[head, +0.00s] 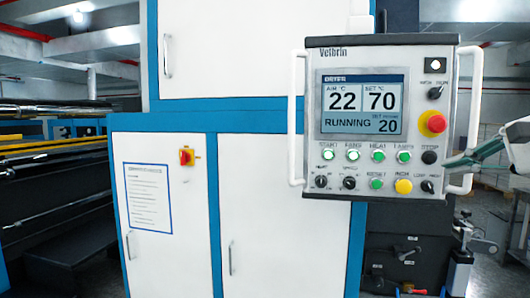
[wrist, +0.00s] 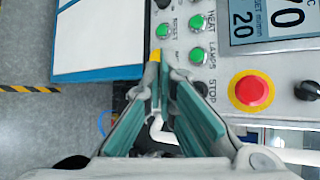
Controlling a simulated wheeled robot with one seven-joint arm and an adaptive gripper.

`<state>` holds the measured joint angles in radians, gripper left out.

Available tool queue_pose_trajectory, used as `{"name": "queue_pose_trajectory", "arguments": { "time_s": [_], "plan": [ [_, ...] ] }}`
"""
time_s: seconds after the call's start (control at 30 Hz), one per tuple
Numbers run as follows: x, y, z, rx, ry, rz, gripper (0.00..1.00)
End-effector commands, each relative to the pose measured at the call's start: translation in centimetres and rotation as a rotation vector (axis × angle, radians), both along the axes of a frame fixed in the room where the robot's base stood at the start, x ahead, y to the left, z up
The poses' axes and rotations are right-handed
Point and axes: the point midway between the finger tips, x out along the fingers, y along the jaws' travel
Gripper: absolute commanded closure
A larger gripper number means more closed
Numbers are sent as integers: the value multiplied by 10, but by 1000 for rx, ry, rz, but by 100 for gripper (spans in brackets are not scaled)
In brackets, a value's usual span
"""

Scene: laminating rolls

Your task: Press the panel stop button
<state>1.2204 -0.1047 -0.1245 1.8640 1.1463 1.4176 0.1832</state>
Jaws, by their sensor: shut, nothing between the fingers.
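The control panel (head: 315,150) is a light grey box with a screen that reads RUNNING. The stop button (head: 429,157) is a black round button at the right end of the row of green buttons, below the red emergency knob. In the wrist view the stop button (wrist: 201,88) shows beside its STOP label, just right of my fingers. My gripper (head: 449,163) comes in from the right, its fingertips close to the stop button. In the wrist view my gripper (wrist: 159,66) is shut and empty, tips over the panel's lower row. I cannot tell whether it touches the panel.
The red emergency knob (head: 432,123) on its yellow base stands out close above the stop button. A yellow button (head: 403,186) and a green lamps button (head: 404,157) are near. White handles (head: 476,120) flank the panel. A white and blue cabinet (head: 270,180) stands behind.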

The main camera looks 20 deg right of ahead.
Motion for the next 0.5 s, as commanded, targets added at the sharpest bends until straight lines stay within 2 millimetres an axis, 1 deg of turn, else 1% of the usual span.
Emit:
{"name": "queue_pose_trajectory", "arguments": {
  "time_s": [0.17,0.27,0.5],
  "plan": [
    [3,-2,-1,-1,1,1,100],
    [10,-6,-2,0,2,1,100],
    [36,-21,-2,0,2,2,100]
  ]
}}
